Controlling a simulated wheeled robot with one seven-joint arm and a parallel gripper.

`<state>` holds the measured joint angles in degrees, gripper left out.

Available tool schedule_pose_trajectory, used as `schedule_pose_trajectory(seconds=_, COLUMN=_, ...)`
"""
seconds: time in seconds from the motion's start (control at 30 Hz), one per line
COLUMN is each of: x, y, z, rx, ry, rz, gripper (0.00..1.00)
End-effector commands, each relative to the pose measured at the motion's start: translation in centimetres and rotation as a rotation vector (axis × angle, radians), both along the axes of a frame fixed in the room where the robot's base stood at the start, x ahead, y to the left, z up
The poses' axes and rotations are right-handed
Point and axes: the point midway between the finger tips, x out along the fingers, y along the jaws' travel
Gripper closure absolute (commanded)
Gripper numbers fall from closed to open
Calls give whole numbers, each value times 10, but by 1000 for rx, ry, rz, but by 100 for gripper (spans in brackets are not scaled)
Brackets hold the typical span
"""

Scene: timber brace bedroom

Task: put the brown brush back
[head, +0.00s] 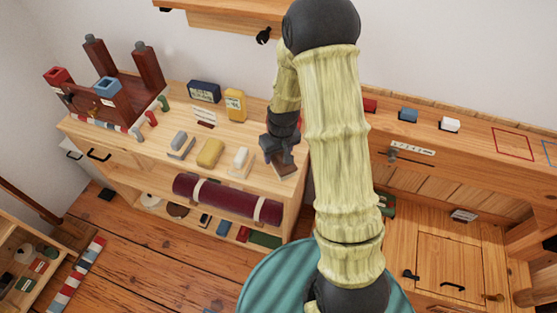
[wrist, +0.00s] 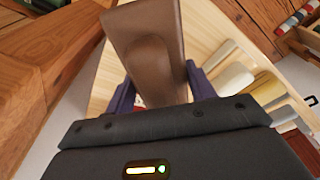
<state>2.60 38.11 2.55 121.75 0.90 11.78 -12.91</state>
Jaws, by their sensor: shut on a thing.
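The brown brush (wrist: 146,45) is between the two dark purple fingers of my gripper (wrist: 160,92) in the wrist view. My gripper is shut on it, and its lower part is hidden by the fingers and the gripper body. In the head view my gripper (head: 276,148) is over the right end of the wooden cabinet top (head: 225,182), with the brown brush showing below it. I cannot tell whether the brush touches the top. A white block (head: 240,159), a yellow block (head: 210,153) and a grey block (head: 179,141) sit in a row to its left.
A yellow box (head: 235,104) and a dark blue box (head: 204,91) stand behind the row. A dark red wooden rack (head: 105,95) is at the far left. A wooden bench (head: 470,147) is to the right.

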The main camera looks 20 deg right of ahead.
Motion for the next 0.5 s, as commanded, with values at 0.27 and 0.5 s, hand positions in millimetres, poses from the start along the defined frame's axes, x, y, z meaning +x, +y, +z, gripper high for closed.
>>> schedule_pose_trajectory(seconds=0.27, x=0, y=1, z=-7, rx=0, ry=1, rz=2, gripper=70)
schedule_pose_trajectory(seconds=0.5, x=0, y=-1, z=-36, rx=0, ry=1, rz=-1, gripper=70)
